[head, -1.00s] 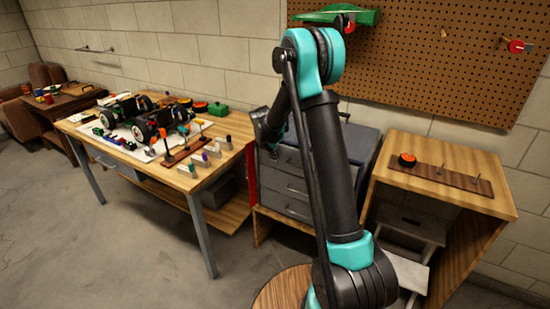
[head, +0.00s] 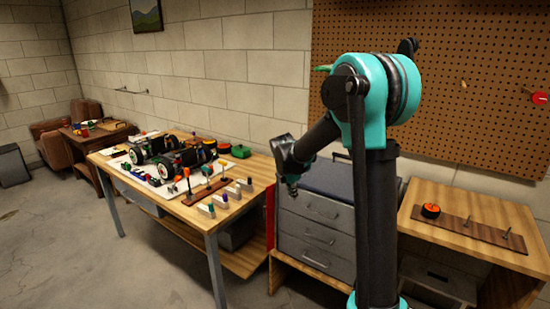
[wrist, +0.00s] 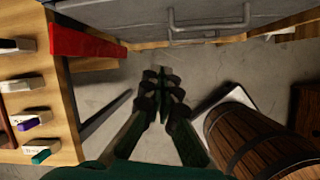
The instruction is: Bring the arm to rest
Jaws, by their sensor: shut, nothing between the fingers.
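My arm stands upright in the right half of the head view, its teal elbow high and its forearm sloping down to the left. My gripper (head: 292,189) hangs at the forearm's end, pointing down in front of the grey drawer cabinet (head: 318,235). In the wrist view my gripper (wrist: 163,82) has its fingers together with nothing between them, above the concrete floor. The cabinet's drawer front and handle (wrist: 208,25) lie beyond the fingertips. My gripper appears apart from the cabinet and the workbench.
The wooden workbench (head: 185,208) at left carries car chassis (head: 180,160), pegs and small blocks. A wooden barrel (wrist: 255,140) is right of my fingers. A red panel (wrist: 85,43) edges the bench.

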